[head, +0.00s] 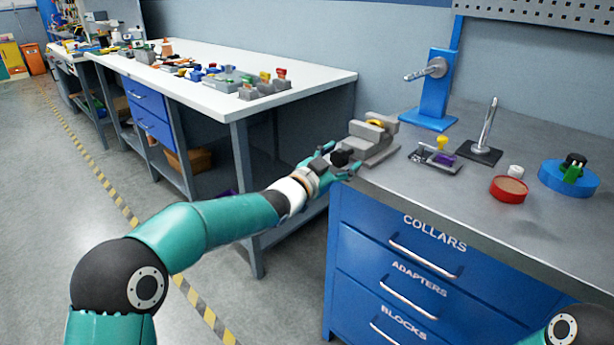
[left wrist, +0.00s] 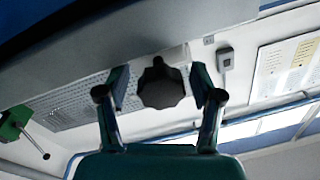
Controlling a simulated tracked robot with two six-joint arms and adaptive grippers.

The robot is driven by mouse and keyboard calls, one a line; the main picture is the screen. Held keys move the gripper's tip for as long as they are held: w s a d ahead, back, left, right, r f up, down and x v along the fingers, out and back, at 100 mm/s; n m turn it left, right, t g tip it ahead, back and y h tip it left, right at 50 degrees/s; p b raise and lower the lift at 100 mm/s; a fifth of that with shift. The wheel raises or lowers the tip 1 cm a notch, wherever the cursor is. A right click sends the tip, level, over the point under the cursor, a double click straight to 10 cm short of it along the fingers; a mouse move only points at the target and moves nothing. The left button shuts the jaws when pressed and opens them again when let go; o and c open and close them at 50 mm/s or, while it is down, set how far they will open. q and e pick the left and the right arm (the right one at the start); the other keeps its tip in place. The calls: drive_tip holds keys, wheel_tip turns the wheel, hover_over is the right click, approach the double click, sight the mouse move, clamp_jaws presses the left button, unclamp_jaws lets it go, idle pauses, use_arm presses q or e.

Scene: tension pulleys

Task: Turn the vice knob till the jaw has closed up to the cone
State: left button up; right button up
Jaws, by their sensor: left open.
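A grey vice (head: 372,140) stands at the left corner of the metal bench top. A yellow piece (head: 375,123), probably the cone, shows at the vice's jaws; the gap beside it is too small to judge. The black vice knob (head: 340,158) faces my left gripper (head: 335,163). In the left wrist view the lobed knob (left wrist: 160,85) sits between the two open fingers of my left gripper (left wrist: 158,88), with a visible space on each side. My right gripper is out of view; only part of my right arm shows at the lower right.
On the bench (head: 480,225) stand a blue post stand (head: 434,100), a rod on a dark base (head: 485,140), a small block with yellow and purple parts (head: 437,155), a red round container (head: 509,189) and a blue round holder (head: 555,180). A white table (head: 200,65) stands behind left.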

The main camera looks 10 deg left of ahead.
use_arm(q)
drive_tip(key=n+p, duration=0.2)
drive_tip(key=p, duration=0.1)
drive_tip(key=n+p, duration=0.2)
drive_tip(key=p, duration=0.1)
drive_tip(key=n+p, duration=0.2)
drive_tip(key=p, duration=0.1)
drive_tip(key=shift+r, duration=0.4)
drive_tip(key=shift+s+a+f+n+b, duration=0.25)
drive_tip(key=shift+s+a, duration=0.2)
drive_tip(key=shift+s, duration=0.15)
drive_tip(key=shift+s+a+f+n+b, duration=0.2)
drive_tip(key=shift+s+a, duration=0.2)
drive_tip(key=shift+s, duration=0.2)
drive_tip(key=b+v, duration=0.1)
drive_tip(key=v, duration=1.3)
drive_tip(key=shift+d+r+b, duration=0.15)
drive_tip(key=shift+r+b, duration=0.15)
drive_tip(key=shift+b, duration=0.1)
drive_tip(key=shift+s, duration=0.1)
drive_tip(key=shift+r, duration=0.1)
